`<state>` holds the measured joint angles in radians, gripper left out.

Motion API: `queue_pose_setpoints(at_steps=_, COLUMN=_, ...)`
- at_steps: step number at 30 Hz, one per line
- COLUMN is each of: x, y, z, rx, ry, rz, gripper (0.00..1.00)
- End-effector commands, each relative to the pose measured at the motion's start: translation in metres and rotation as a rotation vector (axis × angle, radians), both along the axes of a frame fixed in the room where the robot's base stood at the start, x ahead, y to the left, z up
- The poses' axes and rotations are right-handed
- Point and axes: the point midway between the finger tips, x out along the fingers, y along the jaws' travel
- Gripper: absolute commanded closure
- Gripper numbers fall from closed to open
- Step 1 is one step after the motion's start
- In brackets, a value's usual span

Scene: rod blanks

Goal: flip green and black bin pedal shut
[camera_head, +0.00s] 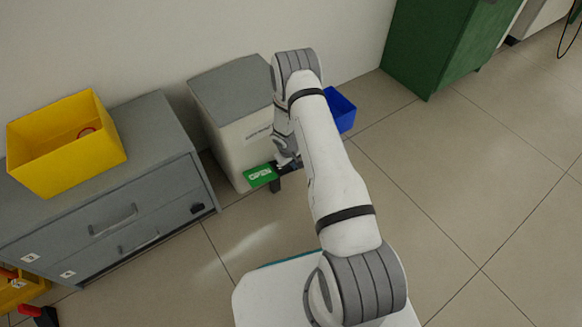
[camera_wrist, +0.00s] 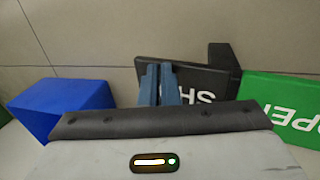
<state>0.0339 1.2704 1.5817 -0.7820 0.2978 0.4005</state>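The bin (camera_head: 236,133) is pale with a grey lid (camera_head: 232,84) lying across its top, and stands against the wall. Its pedal sticks out low at the front, with a green half marked OPEN (camera_head: 261,176). In the wrist view the green half (camera_wrist: 288,106) is at the right, and the black half (camera_wrist: 205,80) with partly hidden white letters is beside it. My gripper (camera_head: 290,164) is down at the black half. In the wrist view my gripper's fingers (camera_wrist: 160,72) are together with nothing between them, over the black half's left part. I cannot tell whether they touch it.
A grey drawer cabinet (camera_head: 110,218) with a yellow box (camera_head: 66,171) on top stands left of the bin. A blue box (camera_head: 342,110) is just right of the bin, and a green cabinet (camera_head: 432,45) is farther right. The floor at the right is clear.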

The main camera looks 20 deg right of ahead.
Motion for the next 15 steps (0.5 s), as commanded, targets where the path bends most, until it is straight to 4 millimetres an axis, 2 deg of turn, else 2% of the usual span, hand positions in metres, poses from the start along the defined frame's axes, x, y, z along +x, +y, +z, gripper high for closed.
queue_pose_setpoints(at_steps=10, x=0.001, y=0.0, z=-0.001, rx=0.004, ry=-0.004, rz=0.0, gripper=1.0)
queue_pose_setpoints(at_steps=15, x=0.0, y=-0.004, z=0.022, rx=0.003, ry=-0.005, rz=-0.001, gripper=1.0)
